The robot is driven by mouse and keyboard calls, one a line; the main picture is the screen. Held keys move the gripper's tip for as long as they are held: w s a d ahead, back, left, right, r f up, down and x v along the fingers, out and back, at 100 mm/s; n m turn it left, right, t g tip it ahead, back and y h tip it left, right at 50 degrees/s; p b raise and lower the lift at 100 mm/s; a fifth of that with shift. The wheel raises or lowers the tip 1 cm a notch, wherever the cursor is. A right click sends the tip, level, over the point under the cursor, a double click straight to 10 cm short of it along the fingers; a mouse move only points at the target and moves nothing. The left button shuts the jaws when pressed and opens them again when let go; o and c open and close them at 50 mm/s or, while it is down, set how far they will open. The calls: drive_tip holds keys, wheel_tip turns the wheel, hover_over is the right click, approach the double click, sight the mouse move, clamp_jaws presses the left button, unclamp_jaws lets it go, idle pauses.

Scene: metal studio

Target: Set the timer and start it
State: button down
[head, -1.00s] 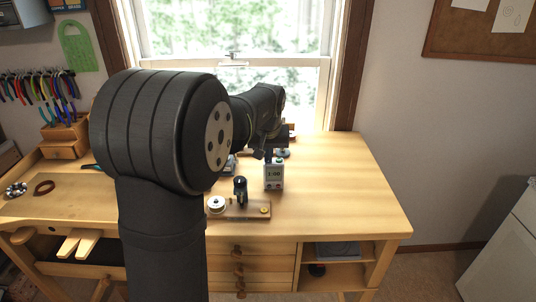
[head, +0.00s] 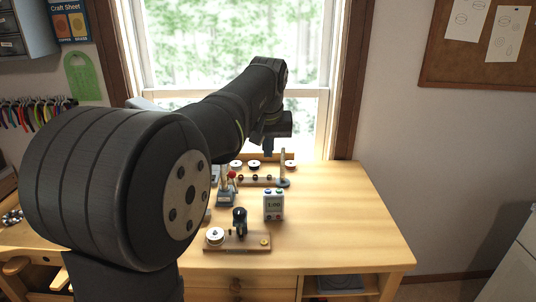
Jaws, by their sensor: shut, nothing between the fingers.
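The timer (head: 273,207) is a small white box standing upright on the workbench, with its display facing me. The display seems to read 1:00, though the digits are small. Small coloured buttons show on its top and below the display. My gripper (head: 269,149) points down, shut and empty, above the timer in the picture and apart from it. Its fingertips are small and dark at this distance.
A wooden board (head: 250,242) with a white spool and a dark upright part stands in front of the timer. A small stand (head: 225,197) with red-topped tools is to its left. A rack (head: 256,180) with spools is behind. The bench's right side (head: 345,215) is clear.

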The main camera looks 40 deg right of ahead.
sight(268, 190)
idle(0.4)
drive_tip(key=shift+w+r, duration=0.1)
drive_tip(key=shift+r, duration=0.2)
drive_tip(key=x, duration=0.8)
drive_tip(key=s+a+x, duration=0.1)
drive_tip(key=x, duration=0.4)
drive_tip(key=shift+f, duration=0.65)
